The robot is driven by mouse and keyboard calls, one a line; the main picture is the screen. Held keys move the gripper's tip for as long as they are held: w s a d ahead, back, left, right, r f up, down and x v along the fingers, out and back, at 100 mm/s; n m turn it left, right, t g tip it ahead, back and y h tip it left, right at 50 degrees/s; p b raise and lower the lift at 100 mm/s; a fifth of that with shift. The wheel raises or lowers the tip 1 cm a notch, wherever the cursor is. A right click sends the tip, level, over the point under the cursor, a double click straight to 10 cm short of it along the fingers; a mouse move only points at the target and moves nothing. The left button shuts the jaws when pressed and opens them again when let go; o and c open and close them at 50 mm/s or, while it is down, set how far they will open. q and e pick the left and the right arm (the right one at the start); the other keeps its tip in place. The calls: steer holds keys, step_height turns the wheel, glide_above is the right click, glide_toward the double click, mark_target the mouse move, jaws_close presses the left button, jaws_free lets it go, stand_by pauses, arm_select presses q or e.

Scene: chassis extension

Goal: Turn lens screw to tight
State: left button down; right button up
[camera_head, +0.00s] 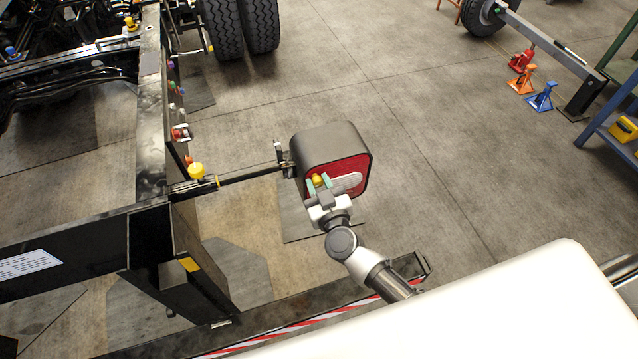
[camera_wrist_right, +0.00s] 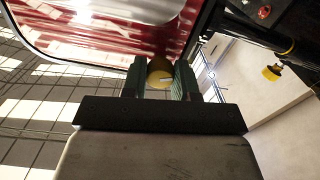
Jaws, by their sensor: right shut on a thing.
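The lens screw (camera_head: 317,180) is a small yellow knob on the red lens (camera_head: 349,166) of a dark, box-shaped tail light (camera_head: 325,140). My right gripper (camera_head: 318,184) has its green fingertips on either side of the screw. In the right wrist view the yellow screw (camera_wrist_right: 160,72) sits between the two green fingers (camera_wrist_right: 161,80), and the red lens (camera_wrist_right: 110,25) fills the upper left. The right gripper is shut on the screw. The screw's far end is hidden. My left gripper is in neither view.
A black bar (camera_head: 240,177) links the light to the truck chassis (camera_head: 152,130) on the left. A yellow knob (camera_head: 196,170) stands on the chassis side. A blue bench (camera_head: 612,125) and jack stands (camera_head: 541,98) are at the far right. The floor right of the light is clear.

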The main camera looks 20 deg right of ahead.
steer(key=m, duration=0.9)
steer(key=shift+f, duration=0.1)
steer(key=m+b, duration=0.1)
steer(key=m, duration=0.5)
steer(key=shift+b, duration=0.35)
steer(key=m+b, duration=0.1)
steer(key=m, duration=0.3)
steer(key=shift+m, duration=0.3)
steer(key=o, duration=0.9)
steer(key=shift+s, duration=0.15)
